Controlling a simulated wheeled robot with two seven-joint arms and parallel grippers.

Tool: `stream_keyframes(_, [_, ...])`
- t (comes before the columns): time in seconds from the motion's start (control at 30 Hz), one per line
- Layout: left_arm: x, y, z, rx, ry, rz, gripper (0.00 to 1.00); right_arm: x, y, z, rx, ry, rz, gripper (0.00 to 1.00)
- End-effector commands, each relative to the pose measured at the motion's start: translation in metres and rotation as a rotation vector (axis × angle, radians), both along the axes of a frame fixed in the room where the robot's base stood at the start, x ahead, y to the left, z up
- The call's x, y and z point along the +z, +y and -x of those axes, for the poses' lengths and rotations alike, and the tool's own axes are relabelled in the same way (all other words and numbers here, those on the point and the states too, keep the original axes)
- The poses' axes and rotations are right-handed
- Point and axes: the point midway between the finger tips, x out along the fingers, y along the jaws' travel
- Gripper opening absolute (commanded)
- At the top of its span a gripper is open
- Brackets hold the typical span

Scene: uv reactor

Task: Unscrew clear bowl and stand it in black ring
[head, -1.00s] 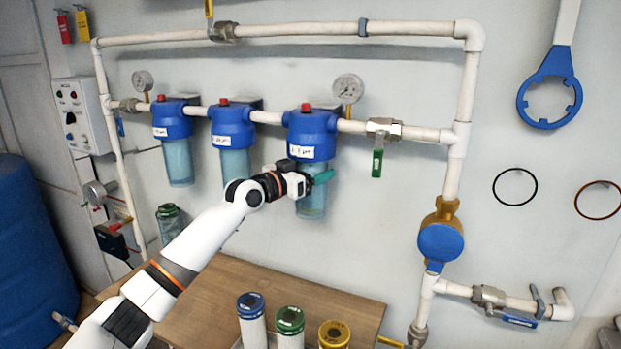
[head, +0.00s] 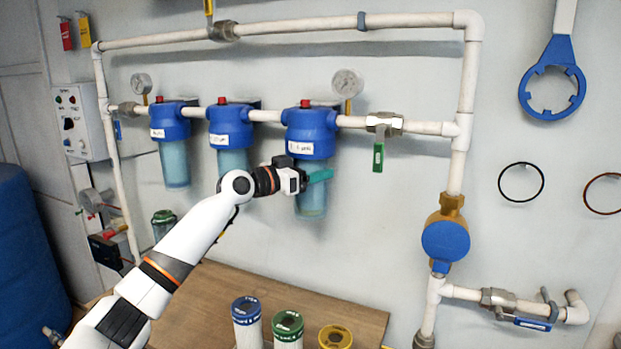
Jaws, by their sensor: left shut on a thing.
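The clear bowl (head: 311,202), bluish and see-through, hangs upright under the right-hand blue filter housing (head: 310,140). No gap shows between bowl and housing. The far side of the grip is hidden. A thin black ring (head: 521,182) hangs on the wall at the right; I cannot tell if it is the task's ring. My right gripper is not in view.
Two more filters (head: 174,160) (head: 231,130) hang to the left on the white pipe. Filter cartridges with blue (head: 246,310), green (head: 288,325) and yellow (head: 335,337) tops stand at the wooden table's (head: 225,290) front. A green-topped jar (head: 163,222) stands behind. The table's middle is bare.

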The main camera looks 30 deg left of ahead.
Motion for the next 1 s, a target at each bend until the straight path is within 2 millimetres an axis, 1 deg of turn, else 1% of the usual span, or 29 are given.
stream_keyframes(0.03, [-0.001,0.001,0.000,-0.005,-0.005,0.003,0.35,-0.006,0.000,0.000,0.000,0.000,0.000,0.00])
stream_keyframes(0.4, [-0.001,0.001,0.000,-0.093,-0.004,0.004,0.35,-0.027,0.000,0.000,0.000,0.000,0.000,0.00])
stream_keyframes(0.87, [0.001,0.000,0.000,-0.122,-0.006,0.002,0.35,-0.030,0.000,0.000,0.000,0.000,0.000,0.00])
stream_keyframes(1.0, [0.000,0.001,-0.001,-0.191,-0.003,0.009,0.35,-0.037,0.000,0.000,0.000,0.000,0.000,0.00])
